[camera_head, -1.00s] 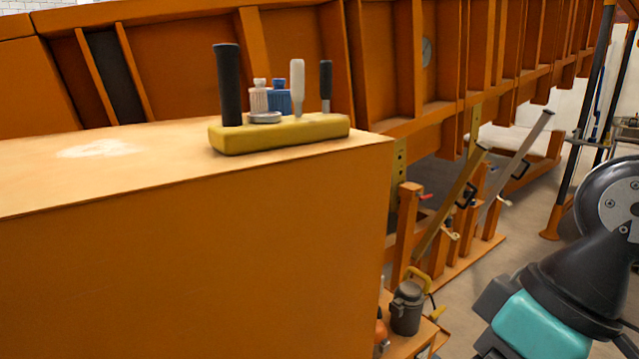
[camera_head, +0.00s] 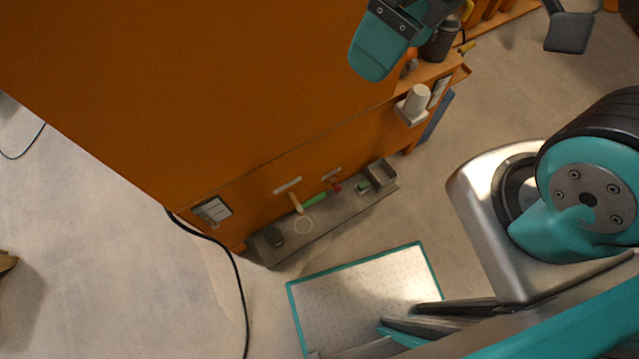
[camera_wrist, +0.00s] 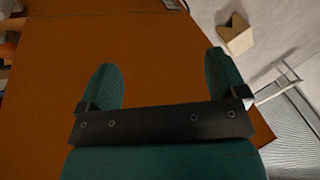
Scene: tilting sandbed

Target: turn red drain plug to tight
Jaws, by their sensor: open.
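My gripper (camera_wrist: 165,80) is open and empty in the wrist view, its two teal fingers apart in front of a broad orange surface. In the head view a teal end part of my arm shows at the top, in front of the orange box's right side. A small red piece (camera_head: 335,187) sits at the low grey ledge along the foot of the orange box, beside a green handle (camera_head: 316,199). It is too small to tell whether it is the red drain plug. No red plug shows in the wrist view.
The big orange box (camera_head: 200,90) fills the upper left. The low ledge (camera_head: 325,218) also holds a small metal tray (camera_head: 381,172). A white cup (camera_head: 416,98) stands on a bracket. A black cable (camera_head: 235,270) and a teal-edged panel (camera_head: 355,295) lie on the floor side.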

